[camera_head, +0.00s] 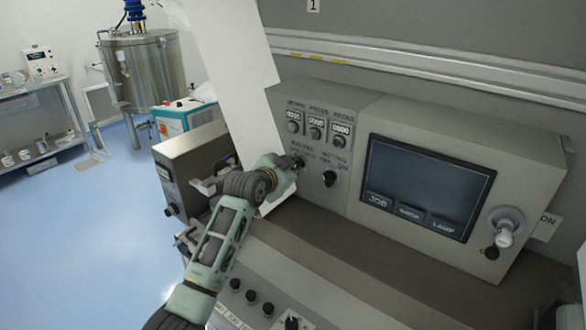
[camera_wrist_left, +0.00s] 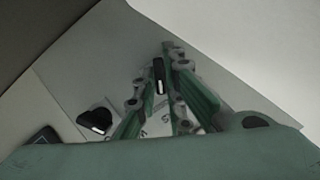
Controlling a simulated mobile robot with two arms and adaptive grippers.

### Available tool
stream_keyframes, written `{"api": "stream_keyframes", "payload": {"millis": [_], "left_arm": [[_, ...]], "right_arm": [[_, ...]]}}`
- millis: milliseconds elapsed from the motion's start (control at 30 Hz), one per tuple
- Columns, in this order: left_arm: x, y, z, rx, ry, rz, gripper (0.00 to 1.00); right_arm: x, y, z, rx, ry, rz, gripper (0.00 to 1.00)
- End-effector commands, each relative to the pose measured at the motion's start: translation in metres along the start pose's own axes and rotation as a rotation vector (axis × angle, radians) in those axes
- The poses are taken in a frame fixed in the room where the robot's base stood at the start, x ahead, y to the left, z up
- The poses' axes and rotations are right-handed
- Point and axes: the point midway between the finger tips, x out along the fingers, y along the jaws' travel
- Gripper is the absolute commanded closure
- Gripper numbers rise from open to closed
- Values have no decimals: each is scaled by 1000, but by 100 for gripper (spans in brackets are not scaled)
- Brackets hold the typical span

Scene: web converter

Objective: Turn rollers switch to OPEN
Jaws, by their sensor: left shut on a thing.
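The rollers switch is a small black knob on the grey control panel (camera_head: 355,108). In the left wrist view the rollers switch (camera_wrist_left: 159,75) stands between the two green fingers of my left gripper (camera_wrist_left: 160,92), which is shut on it. In the head view my left gripper (camera_head: 292,165) reaches the panel's left part, below the digit counters, and hides most of the switch and its label. I cannot read the switch's position. A second black knob (camera_head: 329,178) sits just right of it, and it also shows in the left wrist view (camera_wrist_left: 95,122). My right gripper is out of view.
A dark screen (camera_head: 425,187) is to the right on the panel, with a light-coloured knob (camera_head: 504,232) beyond it. A lower console with black buttons (camera_head: 252,297) lies below my left arm. A white sheet (camera_head: 228,75) hangs behind the gripper.

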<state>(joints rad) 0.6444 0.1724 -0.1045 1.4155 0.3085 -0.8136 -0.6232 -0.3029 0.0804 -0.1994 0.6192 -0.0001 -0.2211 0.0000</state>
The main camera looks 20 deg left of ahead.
Motion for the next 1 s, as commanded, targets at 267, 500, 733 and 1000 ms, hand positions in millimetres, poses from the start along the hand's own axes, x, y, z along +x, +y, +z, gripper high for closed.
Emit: {"api": "stream_keyframes", "payload": {"millis": [267, 500, 733, 1000], "left_arm": [[0, -2, 0, -109, -4, 47, 100], [0, -5, 0, -299, -2, 123, 100], [1, -5, 2, -502, -2, 207, 100], [2, -5, 4, -722, -1, 299, 100]], "right_arm": [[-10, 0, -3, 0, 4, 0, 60], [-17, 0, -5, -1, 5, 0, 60], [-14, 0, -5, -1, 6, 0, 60], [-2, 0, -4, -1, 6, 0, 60]]}}
